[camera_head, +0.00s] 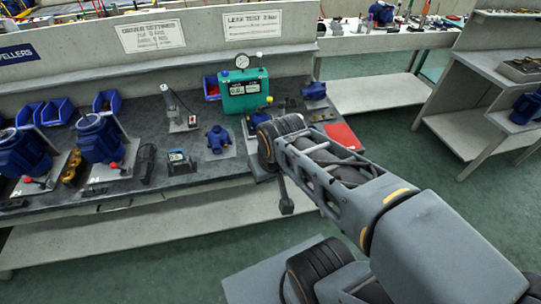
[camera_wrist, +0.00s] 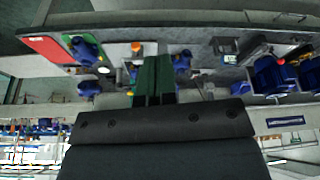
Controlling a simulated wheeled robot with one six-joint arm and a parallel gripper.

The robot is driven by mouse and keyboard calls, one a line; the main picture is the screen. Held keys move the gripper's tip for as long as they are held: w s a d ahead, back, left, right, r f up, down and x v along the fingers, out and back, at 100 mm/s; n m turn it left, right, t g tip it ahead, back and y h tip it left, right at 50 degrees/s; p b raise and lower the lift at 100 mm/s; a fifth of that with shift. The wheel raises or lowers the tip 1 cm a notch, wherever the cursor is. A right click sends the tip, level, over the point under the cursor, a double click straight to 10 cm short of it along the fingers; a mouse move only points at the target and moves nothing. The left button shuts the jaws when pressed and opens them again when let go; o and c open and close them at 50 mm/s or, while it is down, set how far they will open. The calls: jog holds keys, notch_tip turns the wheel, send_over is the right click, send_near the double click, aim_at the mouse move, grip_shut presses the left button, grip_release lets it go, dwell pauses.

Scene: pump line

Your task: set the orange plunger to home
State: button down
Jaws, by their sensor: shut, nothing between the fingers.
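In the wrist view, which shows the bench upside down, a small orange part (camera_wrist: 136,47), likely the plunger, stands on a light plate. It is too small to tell its setting. The orange part appears just past the fingertips and slightly left; I cannot tell the gap. In the head view my wrist (camera_head: 282,132) hangs over the bench in front of the green tester (camera_head: 243,92) and hides the fingers. I cannot pick out the orange part surely there.
A blue pump (camera_head: 217,138) stands left of my wrist, and a red pad (camera_head: 341,135) lies to its right. A small meter (camera_head: 179,160) and large blue motors (camera_head: 100,140) stand further left. Blue bins (camera_head: 107,101) line the back. The floor right of the bench is clear.

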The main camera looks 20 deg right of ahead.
jog(key=w+d+f+n+t+h+p, duration=0.25)
jog(key=w+d+n+h, duration=0.2)
jog(key=w+d, duration=0.8)
notch_tip(320, 180, down, 12)
jog(key=n+y+p, duration=0.1)
jog(key=n+y, duration=0.6)
jog(key=n, duration=0.2)
jog(key=shift+w+d+y+p, duration=0.15)
jog(key=shift+d+y+p, duration=0.1)
jog(key=shift+y+p, duration=0.15)
jog(key=shift+n, duration=0.25)
jog(key=w+a+f+b, duration=0.1)
jog(key=w+f+b, duration=0.1)
jog(key=w+f, duration=0.6)
jog(key=shift+w+a, duration=0.3)
jog(key=shift+w, duration=0.35)
